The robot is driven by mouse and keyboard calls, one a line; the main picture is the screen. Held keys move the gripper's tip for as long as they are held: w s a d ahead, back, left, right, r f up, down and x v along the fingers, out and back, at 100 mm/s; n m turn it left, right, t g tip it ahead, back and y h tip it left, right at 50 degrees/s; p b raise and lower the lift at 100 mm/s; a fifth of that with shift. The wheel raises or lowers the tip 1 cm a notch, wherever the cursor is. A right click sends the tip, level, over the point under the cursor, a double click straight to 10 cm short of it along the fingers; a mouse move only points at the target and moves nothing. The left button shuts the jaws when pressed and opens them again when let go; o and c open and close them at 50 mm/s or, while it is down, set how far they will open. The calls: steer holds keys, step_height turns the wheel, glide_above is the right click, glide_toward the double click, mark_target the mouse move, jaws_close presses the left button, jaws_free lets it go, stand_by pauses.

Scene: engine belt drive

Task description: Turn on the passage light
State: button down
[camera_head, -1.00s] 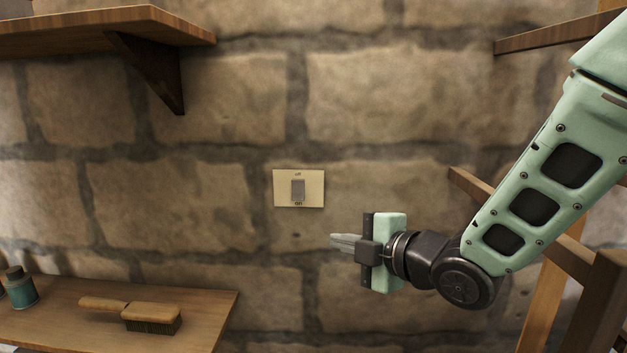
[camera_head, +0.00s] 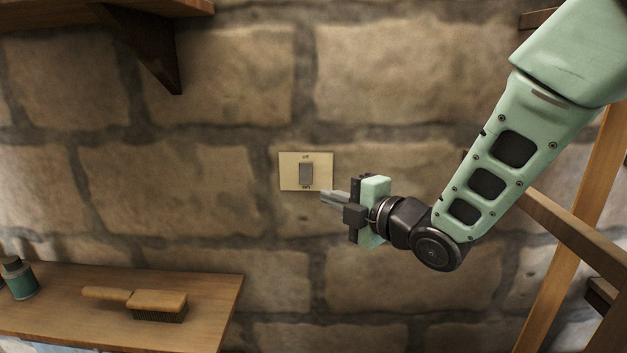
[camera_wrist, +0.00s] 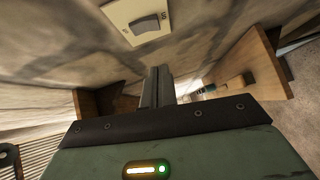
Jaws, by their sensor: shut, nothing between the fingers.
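The light switch is a cream plate (camera_head: 288,172) on the stone wall with a grey rocker (camera_head: 306,173) in its middle. Small lettering shows above and below the rocker; the lower word looks like "ON". My gripper (camera_head: 323,196) is shut and empty, its fingertips close to the plate's lower right corner in the head view. I cannot tell whether they touch it. In the wrist view the shut fingers (camera_wrist: 158,72) point toward the wall, and the switch plate (camera_wrist: 122,14) with its rocker (camera_wrist: 146,24) is at the top, ahead of the fingertips.
A wooden shelf (camera_head: 60,310) at lower left holds a brush (camera_head: 150,303) and a teal jar (camera_head: 20,280). Another shelf with a bracket (camera_head: 140,40) is at upper left. A wooden frame (camera_head: 570,235) stands at right. The wall around the switch is clear.

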mark_target(303, 182)
steer(key=w+a+p, duration=0.1)
steer(key=w, duration=0.1)
steer(key=w+a+p, duration=0.1)
steer(key=w, duration=0.1)
steer(key=w+a+p, duration=0.1)
steer(key=w+p, duration=0.1)
steer(key=w, duration=0.1)
steer(key=shift+a+f, duration=0.35)
steer(key=shift+w+f, duration=0.2)
steer(key=shift+w, duration=0.35)
steer(key=shift+w+f+b, duration=0.15)
steer(key=shift+f+b, duration=0.25)
steer(key=shift+b, duration=0.6)
steer(key=shift+w+r+t+b, duration=0.1)
steer(key=shift+t+b, duration=0.2)
steer(key=shift+b, duration=0.1)
steer(key=shift+r+p, duration=0.2)
steer(key=shift+p, duration=0.15)
